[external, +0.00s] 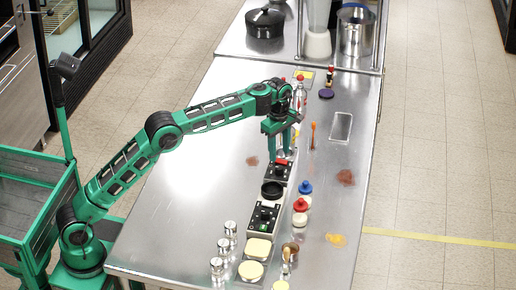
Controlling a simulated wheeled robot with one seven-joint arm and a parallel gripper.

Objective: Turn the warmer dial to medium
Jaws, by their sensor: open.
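A steel-sided control box (262,220) with a dark top, a black knob and a green patch at its front stands on the steel table. A second dark control box (280,172) with a black knob and a red part at its back stands farther off. Which of them carries the warmer dial, and where each knob points, is too small to tell. A round black dish or plate (272,191) sits between the boxes. My gripper (281,146) is open and points down just behind and above the farther box. Contact with the red part cannot be told.
Blue-topped (305,188) and red-topped (300,206) containers stand right of the boxes. Several metal shakers (230,232) stand at the front left. Yellow pads (258,248) lie in front. A clear bottle (300,92) stands behind my gripper.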

